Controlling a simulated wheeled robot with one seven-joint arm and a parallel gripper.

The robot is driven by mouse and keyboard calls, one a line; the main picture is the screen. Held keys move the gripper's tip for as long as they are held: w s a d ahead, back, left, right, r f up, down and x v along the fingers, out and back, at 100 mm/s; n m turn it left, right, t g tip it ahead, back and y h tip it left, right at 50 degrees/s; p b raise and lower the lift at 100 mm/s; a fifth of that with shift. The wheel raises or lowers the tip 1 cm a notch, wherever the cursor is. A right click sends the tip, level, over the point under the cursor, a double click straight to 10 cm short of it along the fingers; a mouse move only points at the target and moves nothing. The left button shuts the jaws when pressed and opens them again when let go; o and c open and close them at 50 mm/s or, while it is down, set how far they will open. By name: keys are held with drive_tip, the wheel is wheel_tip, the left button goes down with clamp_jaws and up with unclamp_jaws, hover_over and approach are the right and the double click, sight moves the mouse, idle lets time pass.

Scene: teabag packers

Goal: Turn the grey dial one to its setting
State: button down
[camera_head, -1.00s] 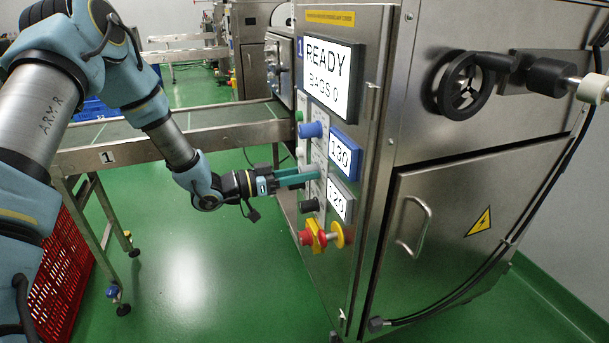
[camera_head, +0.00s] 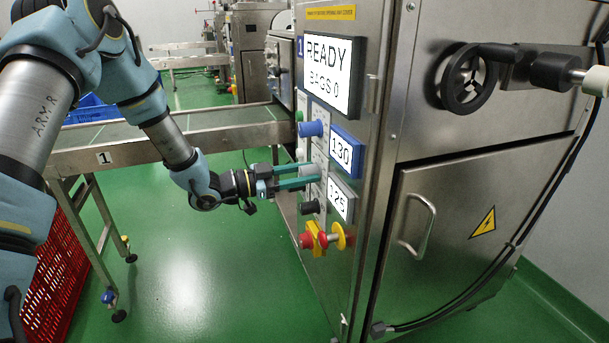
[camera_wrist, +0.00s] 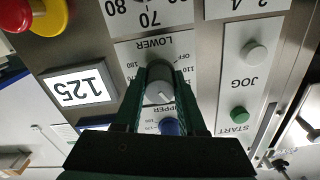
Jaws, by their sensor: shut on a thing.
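The grey dial (camera_wrist: 158,92) is in the middle of the wrist view, on a white plate marked LOWER. My gripper (camera_wrist: 160,80) is shut on it, one green finger on each side. In the head view my gripper (camera_head: 312,174) reaches the panel of machine 1 from the left, and its fingers largely hide the dial. The grey-framed display (camera_head: 341,200) beside it reads 125; it also shows in the wrist view (camera_wrist: 77,90), upside down.
A blue dial (camera_head: 312,129) sits just above, with a blue-framed display (camera_head: 346,151) reading 130. A black knob (camera_head: 310,207) and a red and yellow emergency stop (camera_head: 312,240) sit below. The top screen (camera_head: 331,76) reads READY, BAGS 0.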

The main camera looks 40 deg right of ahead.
drive_tip(key=shift+c, duration=2.4)
unclamp_jaws()
drive_tip(key=p+v, duration=0.1)
drive_tip(key=v, duration=0.9)
drive_tip(key=shift+w+a, duration=0.15)
drive_tip(key=shift+a, duration=0.25)
